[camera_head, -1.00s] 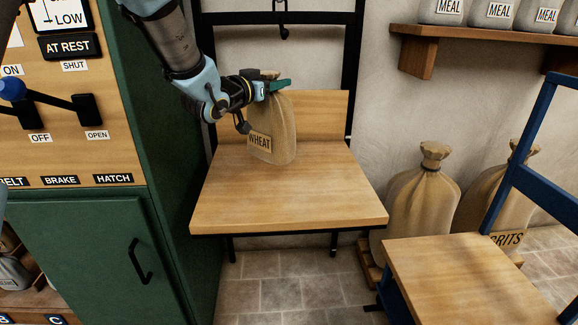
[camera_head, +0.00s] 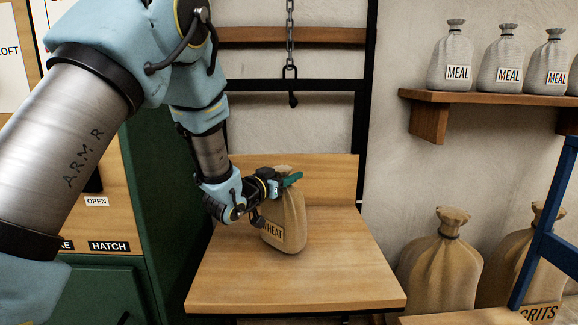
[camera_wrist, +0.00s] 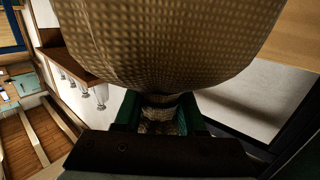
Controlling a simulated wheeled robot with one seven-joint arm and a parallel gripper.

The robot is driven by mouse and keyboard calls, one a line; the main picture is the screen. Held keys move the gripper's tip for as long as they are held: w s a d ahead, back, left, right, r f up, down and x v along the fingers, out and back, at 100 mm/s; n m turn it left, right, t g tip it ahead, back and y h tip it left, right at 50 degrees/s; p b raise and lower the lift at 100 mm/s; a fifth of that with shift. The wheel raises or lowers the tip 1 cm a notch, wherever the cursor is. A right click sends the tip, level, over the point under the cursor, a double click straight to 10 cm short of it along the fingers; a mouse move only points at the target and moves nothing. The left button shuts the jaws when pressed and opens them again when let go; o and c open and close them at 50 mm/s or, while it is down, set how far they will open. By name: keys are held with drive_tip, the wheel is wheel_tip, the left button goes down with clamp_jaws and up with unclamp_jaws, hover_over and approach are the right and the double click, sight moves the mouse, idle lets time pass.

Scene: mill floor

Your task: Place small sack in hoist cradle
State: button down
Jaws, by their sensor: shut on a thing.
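A small tan sack labelled WHEAT (camera_head: 287,222) stands nearly upright over the wooden seat of the hoist cradle (camera_head: 340,280). My gripper (camera_head: 288,181), with green fingers, is shut on the sack's tied neck from the left. In the wrist view the sack's woven body (camera_wrist: 155,45) fills the top, and its neck sits between the green fingers of my gripper (camera_wrist: 160,113). The sack's base overlaps the seat; I cannot tell whether it touches. The wrist partly hides the label.
A chain with a hook (camera_head: 291,85) hangs above the cradle. A green cabinet (camera_head: 175,200) stands close on the left. Full sacks (camera_head: 440,265) stand on the right, below a shelf (camera_head: 470,97) with MEAL sacks. A blue frame (camera_head: 545,230) stands front right.

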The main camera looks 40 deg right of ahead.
sight(283, 207)
drive_tip(key=shift+f, duration=1)
drive_tip(key=c, duration=0.5)
unclamp_jaws()
drive_tip(key=b+v, duration=0.2)
drive_tip(key=v, duration=1)
drive_tip(key=shift+s, duration=0.1)
